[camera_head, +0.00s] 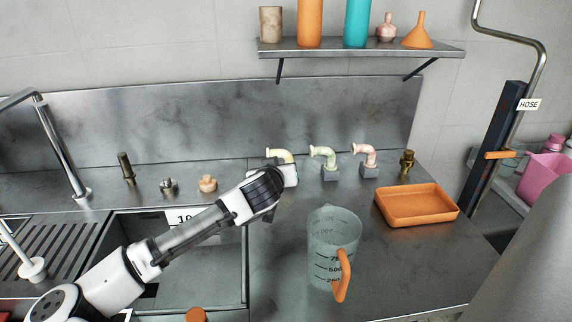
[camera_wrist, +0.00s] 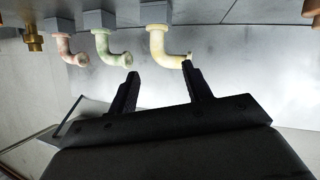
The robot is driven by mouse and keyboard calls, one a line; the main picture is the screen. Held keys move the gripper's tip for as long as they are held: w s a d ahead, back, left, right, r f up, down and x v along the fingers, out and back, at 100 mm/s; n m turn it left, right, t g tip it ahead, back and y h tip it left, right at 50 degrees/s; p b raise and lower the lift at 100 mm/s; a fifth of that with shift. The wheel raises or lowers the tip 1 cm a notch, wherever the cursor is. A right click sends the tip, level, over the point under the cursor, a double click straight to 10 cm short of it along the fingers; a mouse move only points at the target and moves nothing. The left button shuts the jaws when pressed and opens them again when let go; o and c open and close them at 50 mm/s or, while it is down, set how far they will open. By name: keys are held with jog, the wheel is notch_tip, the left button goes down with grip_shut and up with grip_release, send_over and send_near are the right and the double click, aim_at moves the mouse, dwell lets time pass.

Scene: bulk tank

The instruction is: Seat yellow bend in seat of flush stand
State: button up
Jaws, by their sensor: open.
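The yellow bend (camera_head: 279,155) stands at the left of a row of three bends, partly hidden behind my gripper in the head view. In the wrist view the yellow bend (camera_wrist: 163,40) rises from a grey block (camera_wrist: 153,15), its mouth close to the right fingertip; I cannot tell if they touch. My gripper (camera_wrist: 159,72) is open, with nothing between its fingers. The green bend (camera_head: 322,154) and pink bend (camera_head: 366,154) stand to the right, each on a grey block. I cannot tell which item is the flush stand.
A measuring jug (camera_head: 333,250) and an orange tray (camera_head: 418,205) stand on the counter in front. A brass fitting (camera_head: 406,162) stands right of the bends. A sink (camera_head: 190,262) lies beneath my arm. A shelf (camera_head: 365,47) is above.

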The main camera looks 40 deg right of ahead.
aim_at(287, 161)
jog(key=p+x, duration=0.2)
jog(key=x, duration=1)
jog(key=shift+w+d+f+p, duration=0.1)
jog(key=shift+d+p, duration=0.2)
jog(key=shift+p, duration=0.1)
grip_shut()
